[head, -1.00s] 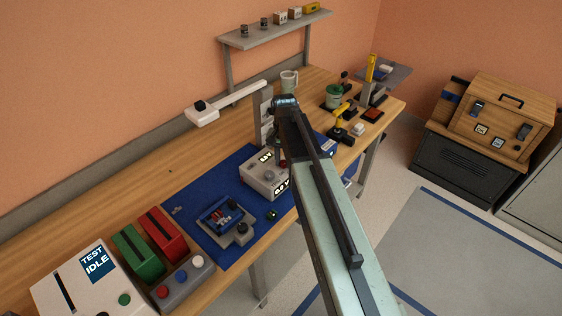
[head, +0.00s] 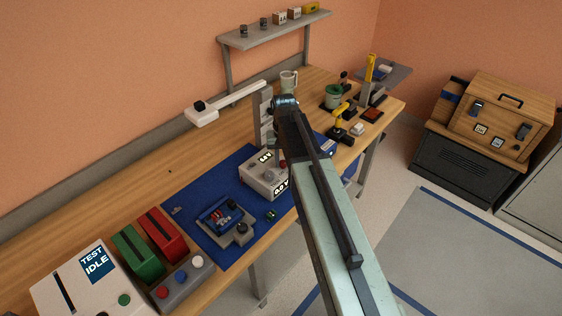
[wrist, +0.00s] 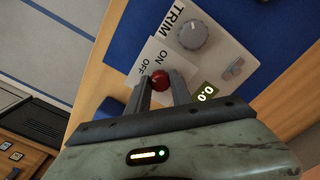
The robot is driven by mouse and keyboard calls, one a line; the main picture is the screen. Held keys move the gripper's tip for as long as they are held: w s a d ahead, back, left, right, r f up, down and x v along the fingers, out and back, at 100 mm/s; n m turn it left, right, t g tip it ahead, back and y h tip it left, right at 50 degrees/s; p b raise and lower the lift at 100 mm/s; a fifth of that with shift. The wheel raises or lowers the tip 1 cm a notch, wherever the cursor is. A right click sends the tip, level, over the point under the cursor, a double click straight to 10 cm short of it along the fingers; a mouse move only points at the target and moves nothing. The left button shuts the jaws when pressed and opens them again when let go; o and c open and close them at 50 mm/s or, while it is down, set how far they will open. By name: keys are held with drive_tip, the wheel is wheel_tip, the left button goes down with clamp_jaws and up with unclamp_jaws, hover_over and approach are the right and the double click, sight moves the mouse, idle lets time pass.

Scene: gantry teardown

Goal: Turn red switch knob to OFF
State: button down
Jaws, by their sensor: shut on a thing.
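The red switch knob (wrist: 160,80) sits on a pale panel marked ON and OFF, in the wrist view. My gripper (wrist: 161,86) has one finger on each side of the knob and is shut on it. The knob's pointing direction cannot be made out. The switch belongs to a light grey unit (head: 261,181) on the blue mat, partly hidden by my arm in the head view.
A grey TRIM dial (wrist: 192,35) and a lit 0.0 display (wrist: 207,92) are beside the switch. A small fixture (head: 224,216) stands left of the unit on the blue mat.

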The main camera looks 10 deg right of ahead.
sight(284, 162)
drive_tip(key=shift+w+d, duration=0.1)
drive_tip(key=c, duration=1.1)
unclamp_jaws()
drive_tip(key=shift+c, duration=0.2)
wheel_tip(284, 162, up, 8)
drive_tip(key=p, duration=0.8)
drive_tip(key=shift+f, duration=0.1)
